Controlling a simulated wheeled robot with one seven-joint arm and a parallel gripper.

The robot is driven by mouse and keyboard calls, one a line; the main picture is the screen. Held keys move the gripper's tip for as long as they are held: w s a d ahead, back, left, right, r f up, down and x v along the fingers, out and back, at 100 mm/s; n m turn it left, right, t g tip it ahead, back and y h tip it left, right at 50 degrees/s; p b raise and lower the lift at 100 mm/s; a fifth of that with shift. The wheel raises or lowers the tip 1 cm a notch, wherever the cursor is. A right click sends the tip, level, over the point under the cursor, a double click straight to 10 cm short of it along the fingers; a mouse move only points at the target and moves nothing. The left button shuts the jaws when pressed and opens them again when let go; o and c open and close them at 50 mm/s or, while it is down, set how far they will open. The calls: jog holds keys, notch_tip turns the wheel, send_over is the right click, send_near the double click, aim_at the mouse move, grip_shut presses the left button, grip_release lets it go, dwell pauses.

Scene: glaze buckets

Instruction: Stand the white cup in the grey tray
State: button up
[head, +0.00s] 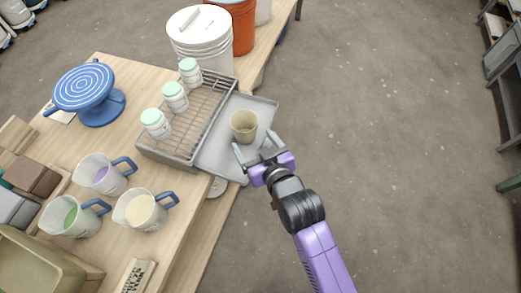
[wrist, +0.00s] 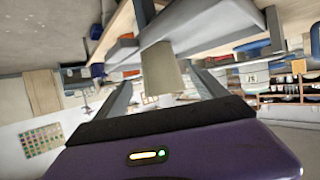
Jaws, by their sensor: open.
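The white cup (head: 244,126), off-white to beige here, stands upright in the grey tray (head: 264,109), mouth up. The tray is flat and shallow, at the table's right edge. My gripper (head: 252,141) is open, its two fingers pointing at the cup from the lower right. In the wrist view the cup (wrist: 162,70) shows in the gap between the spread fingers. I see no finger pressed on it. The cup's base is hard to make out in both views.
A wire rack (head: 205,105) with several mint-lidded jars stands left of the tray. Behind are a white bucket (head: 200,40) and an orange bucket (head: 240,25). Jugs (head: 143,210) and a blue turntable (head: 85,88) are at left.

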jog(key=shift+v, duration=2.3)
jog(key=s+d+m+t+h, duration=0.1)
jog(key=s+d+m+h, duration=0.2)
jog(key=s+d, duration=1.1)
jog(key=s+d+r+h, duration=0.1)
jog(key=s+d+r, duration=0.1)
jog(key=s, duration=0.3)
jog(key=s+d+r+m+t+h, duration=0.1)
jog(key=s+d+r, duration=0.1)
jog(key=s+r, duration=0.2)
jog(key=s+d+r+m, duration=0.1)
jog(key=s+r, duration=0.3)
jog(key=s, duration=0.3)
jog(key=shift+d+h, duration=0.4)
